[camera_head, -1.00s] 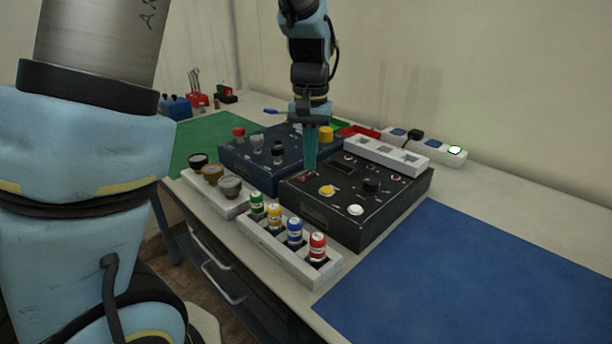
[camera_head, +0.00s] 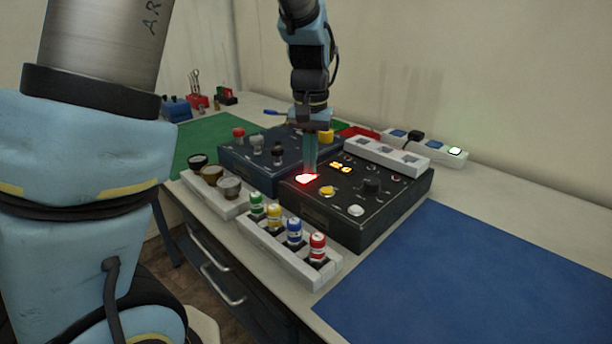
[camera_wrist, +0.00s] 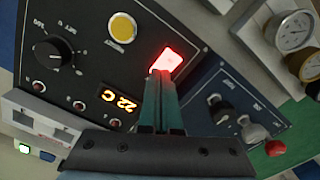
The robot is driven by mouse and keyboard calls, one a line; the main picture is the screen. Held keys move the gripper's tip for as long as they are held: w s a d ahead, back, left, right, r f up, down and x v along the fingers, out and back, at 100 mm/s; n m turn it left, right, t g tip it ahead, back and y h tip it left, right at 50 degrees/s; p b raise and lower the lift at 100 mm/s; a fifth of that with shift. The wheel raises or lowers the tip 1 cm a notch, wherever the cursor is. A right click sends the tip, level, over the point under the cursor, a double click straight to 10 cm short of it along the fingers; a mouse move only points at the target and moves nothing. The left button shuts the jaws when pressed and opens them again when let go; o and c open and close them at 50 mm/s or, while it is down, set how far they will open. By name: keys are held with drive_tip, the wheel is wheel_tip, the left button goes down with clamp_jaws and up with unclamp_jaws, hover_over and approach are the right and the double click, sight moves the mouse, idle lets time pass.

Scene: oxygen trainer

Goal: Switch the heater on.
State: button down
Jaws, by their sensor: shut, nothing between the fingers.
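The heater box is a black control box (camera_head: 365,215) on the bench, with a dial, a yellow button and a white button on its top. Its rocker switch (camera_head: 307,179) glows red, and it also shows lit in the wrist view (camera_wrist: 173,60). The box's small display (camera_head: 341,167) is lit orange; in the wrist view the display (camera_wrist: 117,98) reads about 22 C, upside down. My gripper (camera_head: 310,172) points down with its fingers together and empty. In the wrist view the fingertips (camera_wrist: 161,72) are at the edge of the red switch; whether they touch it I cannot tell.
A blue control box (camera_head: 262,158) stands to the left. White racks with gauges (camera_head: 215,192) and coloured bottles (camera_head: 290,250) stand in front. A power strip with a green-lit switch (camera_head: 454,151) lies behind. The blue mat (camera_head: 480,275) is clear.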

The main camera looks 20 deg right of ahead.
wheel_tip(320, 180, up, 7)
drive_tip(key=p, duration=0.6)
idle(0.4)
drive_tip(key=s+a+f+n, duration=0.1)
drive_tip(key=s+a+n, duration=0.1)
drive_tip(key=a, duration=1.1)
drive_tip(key=s+a+f+n+t, duration=0.1)
drive_tip(key=s+a+f+n, duration=0.1)
drive_tip(key=a, duration=1.1)
drive_tip(key=shift+s+f+n+t, duration=0.15)
drive_tip(key=shift+s+n+t, duration=0.15)
drive_tip(key=shift+n, duration=0.4)
drive_tip(key=c, duration=1.6)
unclamp_jaws()
drive_tip(key=shift+a, duration=0.1)
